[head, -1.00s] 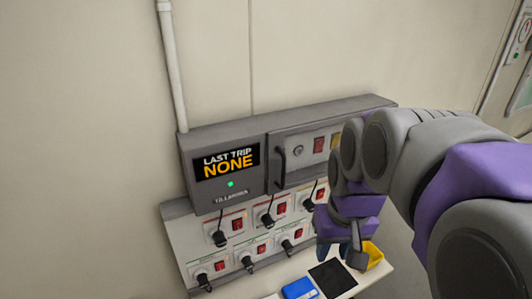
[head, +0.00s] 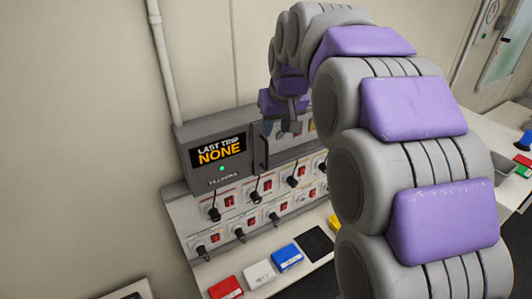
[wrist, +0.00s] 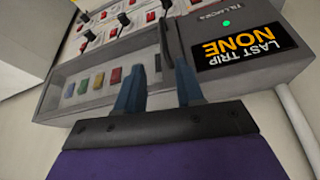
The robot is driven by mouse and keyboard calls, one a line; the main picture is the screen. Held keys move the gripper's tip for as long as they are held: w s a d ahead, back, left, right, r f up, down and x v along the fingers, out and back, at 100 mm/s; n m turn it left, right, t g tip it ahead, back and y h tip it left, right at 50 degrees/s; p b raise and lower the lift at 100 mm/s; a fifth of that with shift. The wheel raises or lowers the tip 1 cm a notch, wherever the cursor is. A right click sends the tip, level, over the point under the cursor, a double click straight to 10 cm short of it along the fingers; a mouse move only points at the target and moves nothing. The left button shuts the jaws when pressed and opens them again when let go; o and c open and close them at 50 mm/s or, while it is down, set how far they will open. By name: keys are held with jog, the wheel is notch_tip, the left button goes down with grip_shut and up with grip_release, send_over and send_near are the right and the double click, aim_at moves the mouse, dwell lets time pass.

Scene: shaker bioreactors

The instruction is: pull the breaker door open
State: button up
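The breaker door (head: 292,152) is the right front part of a grey box, and it looks shut. Its dark vertical handle (head: 265,153) is near the door's left edge. In the upside-down wrist view, the handle (wrist: 165,45) shows between the tips of my two blue fingers, which are spread apart. My gripper (head: 283,127) is in front of the door's upper part in the head view and hides some of it. I cannot tell whether the fingers touch the handle. Coloured switches (wrist: 98,82) show behind the door.
A display (head: 218,150) reading "LAST TRIP NONE" is left of the door. Below are several sockets with plugs and red switches (head: 229,201). Red (head: 226,288), white and blue (head: 287,257) blocks and a black square (head: 315,243) lie on the table. My arm hides the right side.

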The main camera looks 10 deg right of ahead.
aim_at(267, 152)
jog(key=x, duration=0.8)
jog(key=p+x, duration=0.1)
jog(key=x, duration=0.4)
jog(key=shift+s+a, duration=0.15)
jog(key=shift+a, duration=0.25)
jog(key=shift+d+f, duration=0.3)
jog(key=shift+d, duration=0.15)
jog(key=shift+a, duration=0.5)
jog(key=c, duration=0.4)
jog(key=shift+d, duration=0.2)
grip_shut()
